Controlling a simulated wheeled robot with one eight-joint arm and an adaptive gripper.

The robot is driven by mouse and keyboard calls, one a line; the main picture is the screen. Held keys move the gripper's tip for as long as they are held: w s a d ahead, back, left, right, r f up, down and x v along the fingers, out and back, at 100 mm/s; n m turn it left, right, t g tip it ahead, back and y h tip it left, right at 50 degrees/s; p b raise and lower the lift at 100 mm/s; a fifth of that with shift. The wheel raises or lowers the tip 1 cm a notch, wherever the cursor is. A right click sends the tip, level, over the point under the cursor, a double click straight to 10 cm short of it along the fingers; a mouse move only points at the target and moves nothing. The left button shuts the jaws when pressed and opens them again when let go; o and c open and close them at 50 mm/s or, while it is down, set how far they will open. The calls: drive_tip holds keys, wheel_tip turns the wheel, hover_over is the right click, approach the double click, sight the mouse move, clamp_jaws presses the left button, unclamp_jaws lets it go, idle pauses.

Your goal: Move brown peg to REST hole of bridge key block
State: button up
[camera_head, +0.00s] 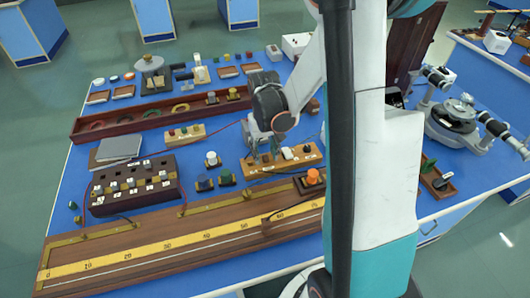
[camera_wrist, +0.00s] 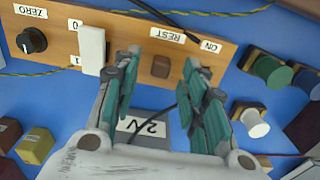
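The bridge key block (camera_wrist: 110,20) is a long light-wood block with REST and ON labels; in the head view the block (camera_head: 284,163) lies right of the table's middle. The brown peg (camera_wrist: 161,67) shows as a small brown square top at the block's edge, close to the REST label (camera_wrist: 168,34). I cannot tell which hole it sits in. My gripper (camera_wrist: 160,72) is open, with its green-padded fingers on either side of the peg and apart from it. In the head view my gripper (camera_head: 262,150) is over the block's left end, and the peg is not clear there.
The block also carries a white switch (camera_wrist: 92,50) and a black ZERO knob (camera_wrist: 32,40). A 2V-labelled piece (camera_wrist: 148,133) lies below the fingers. Green and white terminals (camera_wrist: 268,70) stand close by. A long ruled wooden board (camera_head: 180,245) lies in front.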

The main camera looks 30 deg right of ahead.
wheel_tip(320, 180, up, 12)
drive_tip(key=shift+f, duration=0.25)
drive_tip(key=shift+a, duration=0.1)
idle(0.4)
drive_tip(key=s+a+r+n+t, duration=0.3)
drive_tip(key=a+r+t, duration=0.1)
drive_tip(key=a+r, duration=0.35)
drive_tip(key=s+a+r+t, duration=0.1)
drive_tip(key=s+a+t, duration=0.2)
drive_tip(key=s+a, duration=0.3)
drive_tip(key=s, duration=0.4)
drive_tip(key=shift+s+a, duration=0.2)
drive_tip(key=shift+a, duration=0.15)
drive_tip(key=shift+r, duration=0.1)
idle(0.4)
